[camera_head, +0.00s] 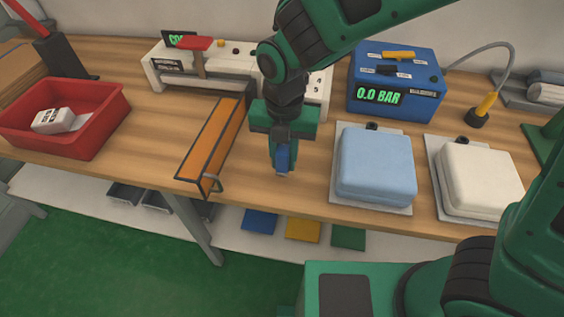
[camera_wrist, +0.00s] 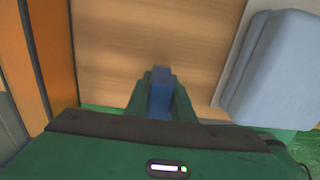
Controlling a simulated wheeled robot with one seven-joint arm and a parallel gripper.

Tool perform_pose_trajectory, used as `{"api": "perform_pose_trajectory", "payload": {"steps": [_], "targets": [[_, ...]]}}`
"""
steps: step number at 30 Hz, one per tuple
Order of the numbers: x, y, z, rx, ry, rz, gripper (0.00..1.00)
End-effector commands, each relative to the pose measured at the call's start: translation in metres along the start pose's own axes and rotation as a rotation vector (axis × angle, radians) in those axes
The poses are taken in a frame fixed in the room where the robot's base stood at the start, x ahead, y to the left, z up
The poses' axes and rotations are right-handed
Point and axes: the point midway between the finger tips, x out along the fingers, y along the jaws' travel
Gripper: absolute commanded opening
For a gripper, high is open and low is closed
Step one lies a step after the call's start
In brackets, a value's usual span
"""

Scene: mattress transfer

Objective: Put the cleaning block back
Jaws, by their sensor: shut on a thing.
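My gripper (camera_head: 282,160) points down above the wooden table, between the orange-topped bar and the light blue mattress. It is shut on a small blue block, which fits the cleaning block (camera_head: 283,158). In the wrist view the block (camera_wrist: 160,92) shows between the two green fingers (camera_wrist: 160,100), with bare wood beyond it. Much of the block is hidden by the fingers. I cannot tell whether its lower end touches the table.
A long orange-topped bar (camera_head: 213,138) with a metal handle lies left of my gripper. The light blue mattress (camera_head: 375,165) and a white one (camera_head: 480,178) are to the right. A red tray (camera_head: 98,135) stands far left. A blue pressure box (camera_head: 397,80) stands behind.

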Motion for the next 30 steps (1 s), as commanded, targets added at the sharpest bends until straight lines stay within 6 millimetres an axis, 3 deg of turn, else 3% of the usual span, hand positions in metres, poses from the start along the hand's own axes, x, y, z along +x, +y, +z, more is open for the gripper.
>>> {"api": "perform_pose_trajectory", "payload": {"steps": [6,17,18,20,30], "targets": [[0.025,0.0,-0.001,-0.001,0.001,-0.003,0.0],[0.028,0.001,0.0,-0.001,0.0,-0.001,0.0],[0.029,0.001,-0.001,-0.001,0.0,-0.001,0.24],[0.029,0.001,-0.001,-0.001,0.0,-0.001,0.38],[0.027,0.001,-0.001,-0.002,0.0,0.0,0.4]]}}
